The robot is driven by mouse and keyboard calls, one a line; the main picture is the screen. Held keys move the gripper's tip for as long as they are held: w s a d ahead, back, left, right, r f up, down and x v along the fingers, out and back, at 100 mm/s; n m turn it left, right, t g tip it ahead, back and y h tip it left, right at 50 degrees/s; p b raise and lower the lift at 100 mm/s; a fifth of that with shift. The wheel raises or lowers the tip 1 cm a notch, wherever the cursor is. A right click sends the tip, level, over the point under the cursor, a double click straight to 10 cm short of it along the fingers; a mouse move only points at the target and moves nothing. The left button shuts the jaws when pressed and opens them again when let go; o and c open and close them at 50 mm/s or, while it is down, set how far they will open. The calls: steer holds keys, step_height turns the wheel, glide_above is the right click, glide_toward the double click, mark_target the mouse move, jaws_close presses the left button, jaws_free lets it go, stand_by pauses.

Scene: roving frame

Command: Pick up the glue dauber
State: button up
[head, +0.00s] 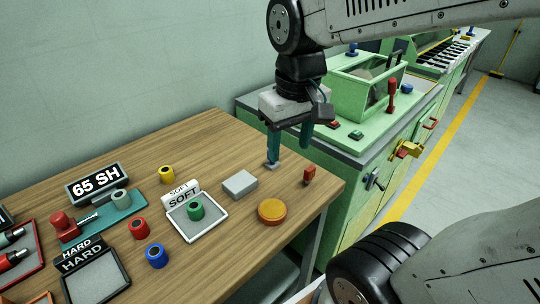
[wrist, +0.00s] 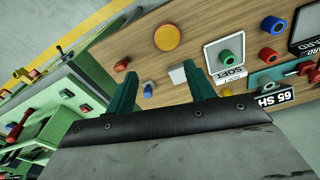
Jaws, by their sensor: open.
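My gripper (head: 290,152) points down over the far right part of the wooden table, its two teal fingers apart. In the wrist view the open fingers (wrist: 158,70) have nothing held between them. A small blue piece with a pale end (wrist: 147,90) shows between them, closer to the left finger; it may be the glue dauber, though it is too small to be sure. In the head view a grey bit (head: 272,166) shows at the near fingertip, and the rest there is hidden. A small red piece (head: 309,175) stands to the right, also in the wrist view (wrist: 120,66).
A grey block (head: 240,183) and an orange disc (head: 272,211) lie close by on the table (head: 225,135). Coloured rings, the SOFT tray (head: 200,225) and the HARD tray (head: 95,280) are to the left. A green machine (head: 355,140) stands beyond the table's right edge.

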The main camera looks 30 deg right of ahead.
steer(key=shift+m+g, duration=0.3)
steer(key=shift+g, duration=0.2)
steer(key=w+d+f, duration=0.3)
steer(key=w, duration=0.3)
steer(key=w+d+f, duration=0.2)
steer(key=w+f, duration=0.2)
steer(key=w, duration=0.2)
steer(key=w+d+f, duration=0.3)
steer(key=w, duration=0.3)
steer(key=shift+w+d+f, duration=0.2)
steer(key=shift+d, duration=0.1)
steer(key=f, duration=0.8)
steer(key=shift+w+d+f, duration=0.1)
steer(key=shift+w+f, duration=0.15)
steer(key=shift+f, duration=0.05)
steer(key=c, duration=1.1)
steer(key=shift+r, duration=0.1)
